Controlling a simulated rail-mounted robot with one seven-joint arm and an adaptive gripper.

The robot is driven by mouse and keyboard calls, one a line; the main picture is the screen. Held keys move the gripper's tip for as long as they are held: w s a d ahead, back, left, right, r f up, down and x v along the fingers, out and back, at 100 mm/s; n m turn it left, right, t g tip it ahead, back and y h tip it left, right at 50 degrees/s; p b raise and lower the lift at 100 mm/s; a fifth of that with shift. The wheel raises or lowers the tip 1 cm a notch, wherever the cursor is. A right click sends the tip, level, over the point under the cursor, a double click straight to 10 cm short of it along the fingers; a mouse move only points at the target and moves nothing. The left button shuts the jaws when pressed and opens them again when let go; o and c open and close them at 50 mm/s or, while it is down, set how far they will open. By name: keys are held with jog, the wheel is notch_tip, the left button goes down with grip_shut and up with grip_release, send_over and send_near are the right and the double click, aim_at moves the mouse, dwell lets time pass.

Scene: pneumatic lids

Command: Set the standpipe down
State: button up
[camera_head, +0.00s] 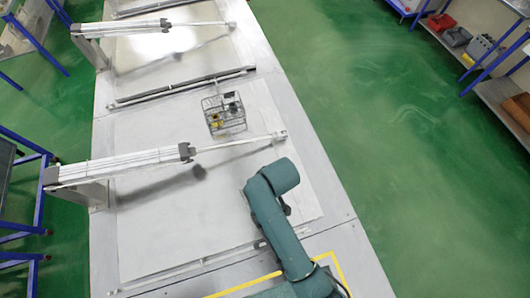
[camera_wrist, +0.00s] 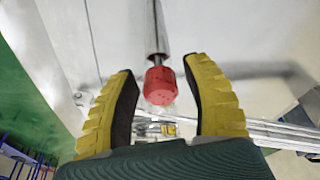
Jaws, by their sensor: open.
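In the wrist view a grey metal rod with a red rounded end (camera_wrist: 160,86) lies between the fingers of my gripper (camera_wrist: 158,68). The yellow-and-black fingers are spread apart, with a gap on each side of the red end. I cannot tell for sure whether this rod is the standpipe. In the head view my teal arm covers the spot below it, and neither the fingers nor the red end can be made out there. No other thing that I can name as the standpipe shows.
A wire basket (camera_head: 222,124) with a few small items stands on the pale lid surface (camera_head: 150,130). A long pneumatic arm (camera_head: 120,168) on a post crosses that surface near my arm, and a similar one (camera_head: 125,28) stands farther back. Green floor lies on both sides.

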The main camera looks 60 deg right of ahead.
jog(key=v, duration=1.2)
jog(key=shift+r, duration=0.1)
jog(key=w+a+r+n+t+h, duration=0.1)
jog(key=w+a+r+t, duration=0.3)
jog(key=w+r+t, duration=0.55)
jog(key=w+a+r+n+t+h, duration=0.1)
jog(key=w+a+r+t, duration=0.15)
jog(key=w+r, duration=0.75)
jog(key=s+a+r+t+y, duration=0.1)
jog(key=s+a+r+t, duration=0.2)
jog(key=r, duration=0.8)
jog(key=s+a+r+t+y, duration=0.1)
jog(key=s+a+r+t, duration=0.3)
jog(key=r, duration=0.7)
jog(key=shift+s+a+n, duration=0.3)
jog(key=shift+s+a, duration=0.3)
jog(key=shift+a, duration=0.1)
